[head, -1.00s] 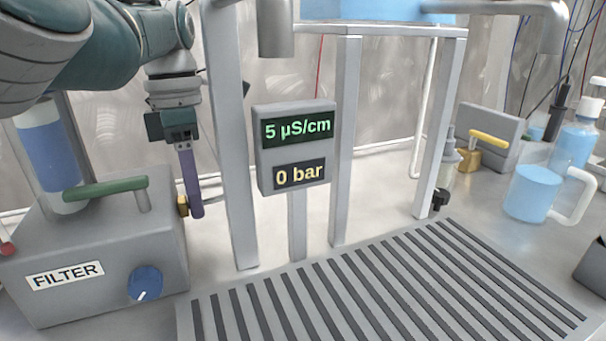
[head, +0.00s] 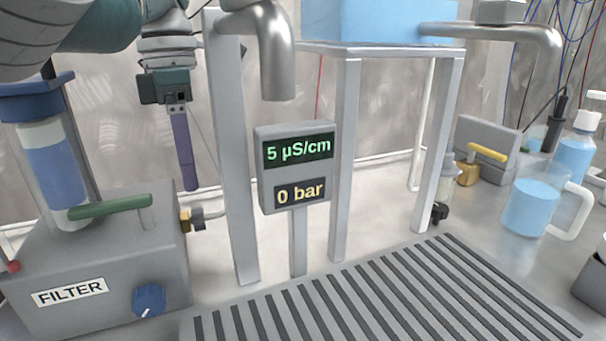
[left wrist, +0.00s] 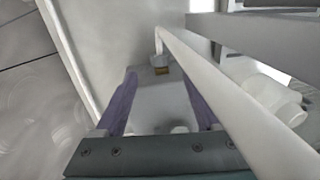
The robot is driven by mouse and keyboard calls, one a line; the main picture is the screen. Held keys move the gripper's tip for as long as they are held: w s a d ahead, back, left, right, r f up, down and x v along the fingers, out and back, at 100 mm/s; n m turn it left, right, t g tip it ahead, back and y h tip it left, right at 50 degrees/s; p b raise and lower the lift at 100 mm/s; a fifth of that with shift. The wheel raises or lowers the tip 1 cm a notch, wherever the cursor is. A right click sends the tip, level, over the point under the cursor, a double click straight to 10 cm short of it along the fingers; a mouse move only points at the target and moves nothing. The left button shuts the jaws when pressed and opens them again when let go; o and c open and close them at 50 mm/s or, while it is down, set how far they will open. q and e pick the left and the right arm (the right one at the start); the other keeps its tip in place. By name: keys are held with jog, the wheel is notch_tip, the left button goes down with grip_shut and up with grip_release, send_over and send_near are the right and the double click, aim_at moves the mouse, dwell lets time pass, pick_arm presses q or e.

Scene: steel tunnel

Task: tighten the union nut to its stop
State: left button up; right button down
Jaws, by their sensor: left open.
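The union nut (head: 197,217) is a small grey collar by a brass fitting (head: 185,222) on the right side of the filter box, where a thin pipe joins it. My left gripper (head: 188,188) has purple fingers pointing down. My right gripper is not in view.
The grey filter box (head: 100,255) has a green handle (head: 110,205) and a blue knob (head: 149,299). A metal frame leg (head: 235,160) stands right of the gripper. A display (head: 296,165) reads 5 µS/cm and 0 bar. A slotted drain grate (head: 380,295) lies in front.

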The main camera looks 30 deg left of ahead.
aim_at(201, 209)
pick_arm(q)
jog(key=shift+w+a+r, duration=0.1)
jog(key=shift+r, duration=1.45)
jog(key=a+r+n+t+y+p, duration=0.1)
jog(key=a+r+y+p, duration=0.1)
jog(key=a+r+p, duration=0.3)
jog(key=shift+m, duration=0.6)
jog(key=d+f+p, duration=0.1)
jog(key=d+f, duration=0.1)
jog(key=s+d+f+p, duration=0.1)
jog(key=d+f, duration=0.1)
jog(key=d, duration=0.1)
jog(key=d+f+p, duration=0.1)
jog(key=d+f, duration=0.1)
jog(key=shift+s+d+p, duration=0.15)
jog(key=shift+p, duration=0.15)
jog(key=shift+t, duration=0.3)
jog(key=f+b, duration=0.1)
jog(key=f, duration=0.2)
jog(key=f+b, duration=0.1)
jog(key=f, duration=0.2)
jog(key=f+b, duration=0.1)
jog(key=f, duration=0.2)
jog(key=shift+w+a+f, duration=0.1)
jog(key=shift+w+a, duration=0.25)
jog(key=shift+c, duration=0.2)
grip_shut()
